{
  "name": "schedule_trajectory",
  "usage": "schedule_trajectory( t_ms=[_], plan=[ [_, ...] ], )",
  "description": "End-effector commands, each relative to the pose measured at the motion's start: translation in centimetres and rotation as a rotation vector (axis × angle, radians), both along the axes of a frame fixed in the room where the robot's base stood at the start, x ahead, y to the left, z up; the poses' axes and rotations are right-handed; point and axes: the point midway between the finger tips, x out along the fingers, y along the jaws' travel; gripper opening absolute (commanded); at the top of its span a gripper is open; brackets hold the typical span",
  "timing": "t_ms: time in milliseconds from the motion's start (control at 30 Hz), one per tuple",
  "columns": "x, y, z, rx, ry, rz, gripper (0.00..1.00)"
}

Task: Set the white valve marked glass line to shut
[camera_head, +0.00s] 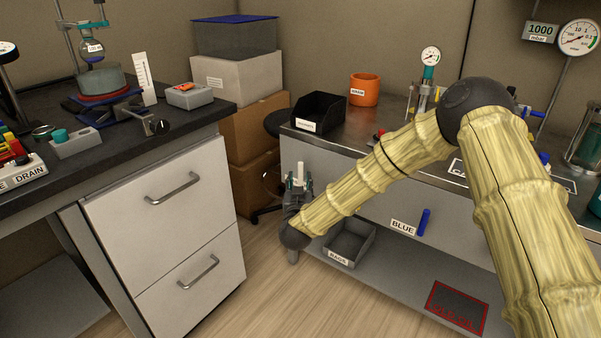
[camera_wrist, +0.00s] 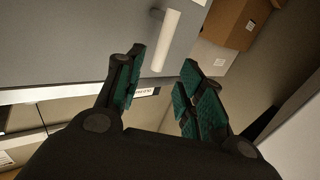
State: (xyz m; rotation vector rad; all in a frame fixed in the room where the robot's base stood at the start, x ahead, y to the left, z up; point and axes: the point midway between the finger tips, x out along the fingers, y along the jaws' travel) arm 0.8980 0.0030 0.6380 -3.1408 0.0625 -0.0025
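My gripper (camera_head: 298,184) is low in front of the right bench's grey front. In the wrist view my gripper (camera_wrist: 162,82) is open, its teal pads apart with nothing held. A white handle (camera_wrist: 165,40) lies just beyond the fingertips, roughly in line with the gap. A white upright piece (camera_head: 301,173) shows by my gripper in the head view, probably the same handle. A small label (camera_wrist: 147,92) near it is unreadable. I cannot make out a valve marked glass line; a bench-top sign (camera_head: 458,168) is mostly covered by my arm.
A blue handle (camera_head: 424,221) beside a BLUE label is on the same bench front. A drawer cabinet (camera_head: 170,230) stands left, with open floor between. An orange pot (camera_head: 365,89) and black bin (camera_head: 318,112) are on the bench.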

Motion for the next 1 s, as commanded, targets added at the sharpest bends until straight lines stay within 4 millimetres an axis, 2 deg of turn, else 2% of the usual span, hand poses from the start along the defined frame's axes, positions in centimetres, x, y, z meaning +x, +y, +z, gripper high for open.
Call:
schedule_trajectory(
  t_ms=[300,500,667,933,967,1000],
  plan=[
    [5.1,-0.3,-0.3,0.001,0.001,-0.002,0.38],
    [7.3,-0.3,-0.2,0.001,0.001,-0.001,0.38],
    [8.0,-0.3,-0.1,0.000,0.002,0.000,0.38],
    [8.1,-0.3,-0.1,0.000,0.002,0.001,0.38],
    [8.1,-0.3,-0.1,0.000,0.002,0.001,0.36],
    [8.1,-0.3,-0.1,0.000,0.002,0.001,0.29]
  ],
)
